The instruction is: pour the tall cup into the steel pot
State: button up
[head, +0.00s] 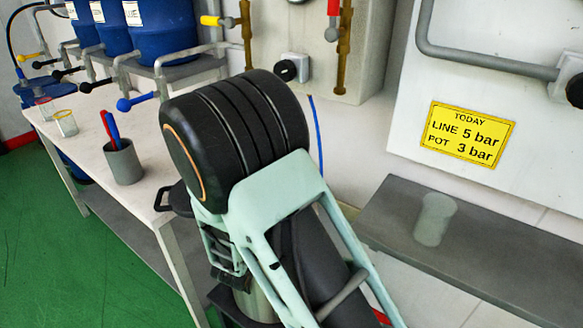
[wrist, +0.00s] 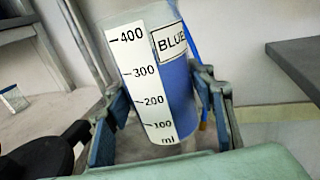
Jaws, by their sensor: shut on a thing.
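The tall cup (wrist: 178,95) is a clear cylinder with a white scale to 400 and a label reading BLUE. In the head view my gripper (head: 224,252) is largely hidden by my own arm, and the cup is not clearly seen. A grey metallic cylinder (head: 258,303) shows partly below my arm; I cannot tell whether it is the steel pot.
A white bench (head: 88,128) at left bears a grey pen holder (head: 124,164) and two small clear cups (head: 66,124). Blue barrels (head: 160,28) with taps stand behind. A black rounded part (wrist: 45,155) lies beside my gripper.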

jog(key=shift+w+a+r, duration=0.2)
jog(key=shift+w, duration=0.15)
jog(key=shift+s+d+n+p, duration=0.1)
jog(key=shift+n+p, duration=0.2)
jog(key=shift+n, duration=0.1)
jog(key=shift+s+d+f+n+p, duration=0.1)
jog(key=shift+d+n+p, duration=0.05)
jog(key=shift+n+p, duration=0.2)
jog(key=shift+s+d+f+n+p, duration=0.25)
jog(key=shift+d+n+p, duration=0.35)
jog(key=shift+n, duration=0.45)
jog(key=shift+s+d+f+n+p, duration=0.1)
jog(key=shift+d+f+n+p, duration=0.2)
jog(key=shift+n+p, duration=0.55)
jog(key=n, duration=0.1)
jog(key=n+p, duration=0.1)
jog(key=n, duration=0.1)
jog(key=d+n, duration=0.1)
jog(key=n, duration=0.1)
jog(key=shift+s+f+n+p, duration=0.15)
jog(key=shift+f+n+p, duration=0.1)
jog(key=shift+f+p, duration=0.1)
jog(key=n, duration=0.1)
jog(key=n+p, duration=0.1)
jog(key=shift+a+r+n, duration=0.1)
jog(key=shift+a+n, duration=0.25)
jog(key=shift+n, duration=0.05)
